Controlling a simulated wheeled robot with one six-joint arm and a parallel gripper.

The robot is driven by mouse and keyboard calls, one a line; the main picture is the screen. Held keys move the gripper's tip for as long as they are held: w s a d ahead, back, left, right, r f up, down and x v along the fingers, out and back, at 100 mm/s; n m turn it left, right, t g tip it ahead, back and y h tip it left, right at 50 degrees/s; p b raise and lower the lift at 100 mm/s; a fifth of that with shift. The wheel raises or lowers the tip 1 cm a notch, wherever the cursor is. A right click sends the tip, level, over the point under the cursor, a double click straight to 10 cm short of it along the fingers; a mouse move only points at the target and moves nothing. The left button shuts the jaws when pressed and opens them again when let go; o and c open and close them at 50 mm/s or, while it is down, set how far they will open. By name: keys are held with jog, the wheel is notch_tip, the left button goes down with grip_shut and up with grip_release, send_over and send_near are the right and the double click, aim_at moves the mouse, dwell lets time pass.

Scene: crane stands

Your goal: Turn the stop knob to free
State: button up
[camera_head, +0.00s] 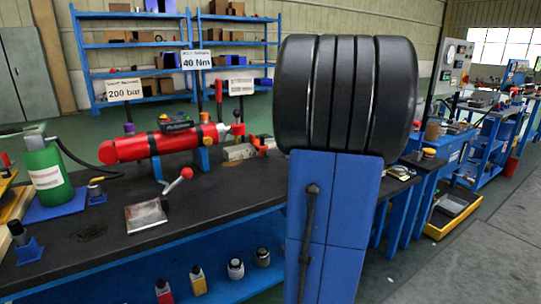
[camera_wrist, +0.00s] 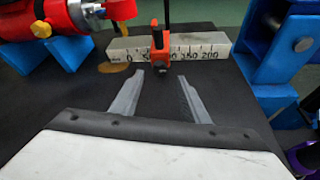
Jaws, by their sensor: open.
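A pale grey scale bar (camera_wrist: 195,48) with black numbers lies across the black bench in the wrist view. It also shows in the head view (camera_head: 240,152). An orange-red stop (camera_wrist: 159,50) straddles the bar near its middle, with a dark upright rod above it. A small dark part on the stop's front may be the stop knob; its setting is not readable. My gripper (camera_wrist: 160,76) is open and empty. Its two grey fingers point toward the stop, with the tips a little short of it in the picture. My gripper cannot be made out in the head view.
A red cylinder (camera_head: 165,143) on blue supports is left of the bar. A blue bracket with a bolt (camera_wrist: 290,45) stands close on the right. A red-knobbed lever (camera_head: 178,181) and a green bottle (camera_head: 43,168) are further left. The black bench top between is partly clear.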

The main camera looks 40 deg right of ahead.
aim_at(270, 163)
jog(key=shift+x, duration=3.1)
jog(key=shift+c, duration=0.5)
grip_shut()
